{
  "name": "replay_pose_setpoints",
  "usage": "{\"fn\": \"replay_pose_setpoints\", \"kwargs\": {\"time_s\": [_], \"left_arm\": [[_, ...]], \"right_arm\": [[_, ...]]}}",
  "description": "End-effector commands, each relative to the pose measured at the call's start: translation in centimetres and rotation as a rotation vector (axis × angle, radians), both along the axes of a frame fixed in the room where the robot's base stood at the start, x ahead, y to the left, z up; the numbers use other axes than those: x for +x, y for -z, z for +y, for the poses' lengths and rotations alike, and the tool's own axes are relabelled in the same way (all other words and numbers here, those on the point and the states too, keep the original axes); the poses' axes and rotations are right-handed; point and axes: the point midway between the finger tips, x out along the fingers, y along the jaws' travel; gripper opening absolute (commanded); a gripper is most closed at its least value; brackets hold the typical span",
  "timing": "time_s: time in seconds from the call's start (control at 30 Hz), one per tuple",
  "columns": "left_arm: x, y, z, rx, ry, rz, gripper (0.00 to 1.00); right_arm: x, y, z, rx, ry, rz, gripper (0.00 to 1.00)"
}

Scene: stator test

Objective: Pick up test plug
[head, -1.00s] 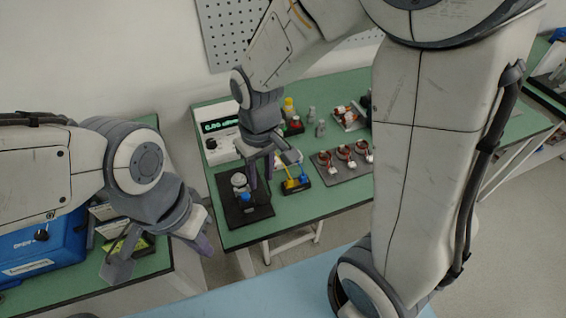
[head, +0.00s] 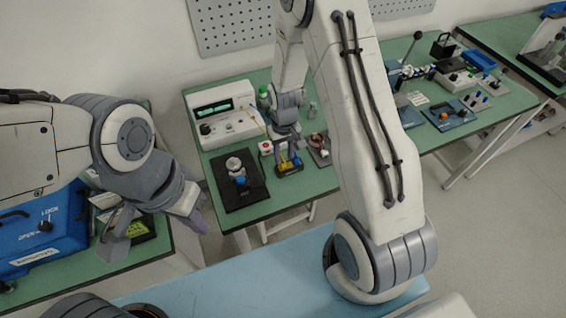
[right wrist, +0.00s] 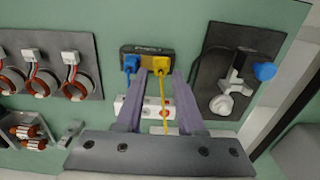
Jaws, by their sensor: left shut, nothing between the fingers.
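A small black block (head: 290,171) holds a blue plug and a yellow plug on the green bench. In the right wrist view, the blue plug (right wrist: 131,63) is left and the yellow plug (right wrist: 160,65) is right, with a yellow cable (right wrist: 165,105) trailing from it. My right gripper (right wrist: 160,76) is open at the block, its purple fingers on either side of the yellow plug in the picture. Contact cannot be told. In the head view, my right gripper (head: 291,155) partly hides the block. My left gripper (head: 198,222) is shut and empty, away at the left.
A black plate (head: 238,194) with a fixture and blue knob is left of the block. A white meter (head: 226,122) stands behind. In the right wrist view, a grey plate (right wrist: 82,85) carries copper coils. A blue case (head: 40,235) is at the left.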

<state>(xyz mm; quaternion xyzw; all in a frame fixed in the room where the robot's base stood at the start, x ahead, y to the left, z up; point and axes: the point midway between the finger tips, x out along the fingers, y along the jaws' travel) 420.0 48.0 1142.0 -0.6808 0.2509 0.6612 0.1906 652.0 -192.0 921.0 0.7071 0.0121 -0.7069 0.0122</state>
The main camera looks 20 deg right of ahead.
Motion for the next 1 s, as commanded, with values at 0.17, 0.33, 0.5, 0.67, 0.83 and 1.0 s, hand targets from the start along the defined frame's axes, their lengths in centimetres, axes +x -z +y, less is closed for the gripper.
{"fn": "replay_pose_setpoints", "kwargs": {"time_s": [0.17, 0.33, 0.5, 0.67, 0.83, 1.0], "left_arm": [[0.0, -1.1, 0.0, 0.0, -0.001, 0.0, 0.0], [0.0, -1.3, 0.0, 0.0, -0.001, 0.0, 0.0], [0.0, -1.2, 0.0, 0.0, -0.001, 0.0, 0.0], [0.0, -1.2, 0.0, 0.0, -0.001, 0.0, 0.0], [0.0, -1.2, 0.0, 0.0, -0.001, 0.0, 0.0], [0.0, -1.2, 0.0, 0.0, -0.001, 0.0, 0.0]], "right_arm": [[0.2, 2.3, 0.2, 0.0, 0.0, 0.004, 0.38], [0.2, 3.4, 0.2, 0.0, 0.0, 0.001, 0.38], [0.3, 3.5, 0.2, 0.0, 0.0, -0.001, 0.38], [0.3, 3.5, 0.2, 0.0, 0.0, 0.0, 0.0], [0.3, 3.5, 0.2, 0.0, 0.0, 0.0, 0.0], [0.3, 3.4, 0.2, 0.0, 0.0, 0.0, 0.0]]}}
